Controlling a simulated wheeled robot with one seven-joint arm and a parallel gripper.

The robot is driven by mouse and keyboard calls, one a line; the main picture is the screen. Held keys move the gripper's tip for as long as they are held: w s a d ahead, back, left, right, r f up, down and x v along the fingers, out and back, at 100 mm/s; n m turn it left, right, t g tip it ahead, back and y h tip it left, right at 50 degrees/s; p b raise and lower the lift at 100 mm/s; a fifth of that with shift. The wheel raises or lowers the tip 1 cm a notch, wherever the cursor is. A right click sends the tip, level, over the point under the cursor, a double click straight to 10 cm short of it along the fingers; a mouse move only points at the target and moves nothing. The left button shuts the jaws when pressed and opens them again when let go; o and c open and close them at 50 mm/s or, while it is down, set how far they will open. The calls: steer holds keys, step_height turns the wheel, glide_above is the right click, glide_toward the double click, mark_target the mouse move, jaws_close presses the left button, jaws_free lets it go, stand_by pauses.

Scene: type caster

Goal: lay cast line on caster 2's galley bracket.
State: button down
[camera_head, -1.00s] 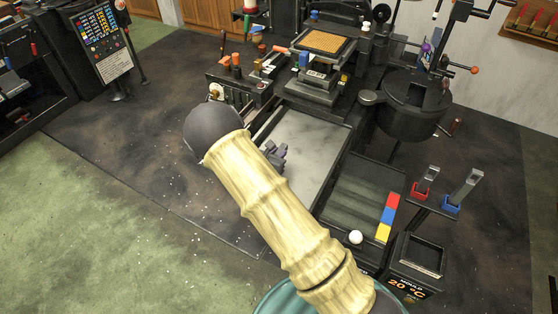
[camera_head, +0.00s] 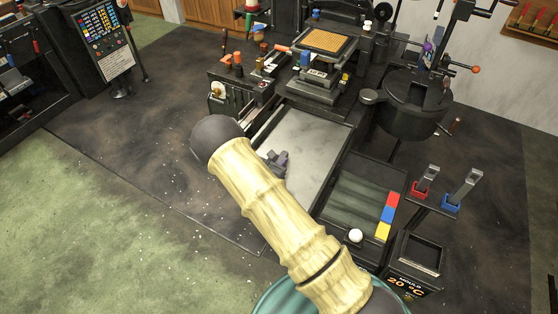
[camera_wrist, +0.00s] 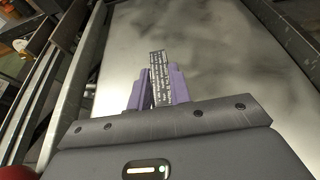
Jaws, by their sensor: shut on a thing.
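My gripper (camera_head: 278,162) hangs over the pale metal plate (camera_head: 312,136) of the caster, near the plate's left side. In the wrist view its two purple fingers (camera_wrist: 158,86) are shut on a small dark strip with rows of pale letters, the cast line (camera_wrist: 158,72). The strip stands up between the fingertips, and the pale plate (camera_wrist: 205,50) lies beyond it. I cannot tell how high the strip is above the plate. In the head view the cast line is too small to make out. No part is clearly marked as the galley bracket.
A dark slotted tray (camera_head: 350,190) with red, blue and yellow blocks (camera_head: 387,215) and a white ball (camera_head: 355,236) lies right of the plate. A round black pot (camera_head: 412,105) stands at the back right.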

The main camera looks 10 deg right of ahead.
steer(key=shift+f, duration=0.2)
steer(key=c, duration=1.3)
jaws_free()
steer(key=shift+r, duration=0.1)
steer(key=shift+r, duration=0.2)
steer(key=shift+s+a, duration=0.25)
steer(key=shift+s, duration=0.05)
steer(key=b+v, duration=0.2)
steer(key=v, duration=0.9)
steer(key=shift+s+r, duration=0.1)
steer(key=shift+r, duration=0.05)
